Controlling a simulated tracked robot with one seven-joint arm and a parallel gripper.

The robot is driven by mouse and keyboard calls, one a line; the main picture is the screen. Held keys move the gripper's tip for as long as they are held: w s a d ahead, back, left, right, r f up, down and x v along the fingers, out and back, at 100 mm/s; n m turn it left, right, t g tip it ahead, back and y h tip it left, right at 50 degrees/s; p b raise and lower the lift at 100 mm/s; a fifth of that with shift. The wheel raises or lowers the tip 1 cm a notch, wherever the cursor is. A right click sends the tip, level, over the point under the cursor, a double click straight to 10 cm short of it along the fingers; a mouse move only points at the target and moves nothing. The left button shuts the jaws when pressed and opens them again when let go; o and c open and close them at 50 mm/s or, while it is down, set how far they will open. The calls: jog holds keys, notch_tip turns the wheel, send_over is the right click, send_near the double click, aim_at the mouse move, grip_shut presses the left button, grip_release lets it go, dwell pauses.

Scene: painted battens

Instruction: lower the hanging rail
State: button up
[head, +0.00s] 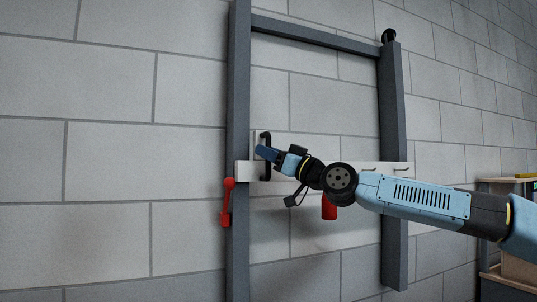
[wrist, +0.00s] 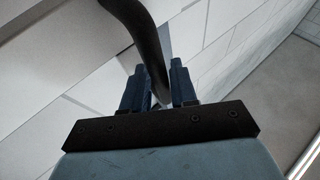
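The rail is a pale horizontal board (head: 247,171) running across two dark upright posts. A black bar handle (head: 266,176) stands on its left part. My gripper (head: 265,153) is at this handle. In the wrist view, the dark handle (wrist: 140,25) comes down from the upper left and passes between the two blue fingers of my gripper (wrist: 160,75). The fingers sit close on both sides of it and look shut on it. Their contact faces are partly hidden. A red lever (head: 227,203) is at the left post below the rail's left end.
The left post (head: 239,80) and right post (head: 393,100) are joined by a top crossbar (head: 315,35). A black wheel (head: 389,35) tops the right post. A red piece (head: 329,207) hangs below the rail behind my arm. Shelving (head: 505,181) stands at the right. Block wall lies behind.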

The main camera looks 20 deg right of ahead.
jog(key=v, duration=1.2)
jog(key=s, duration=1.5)
dwell(0.5)
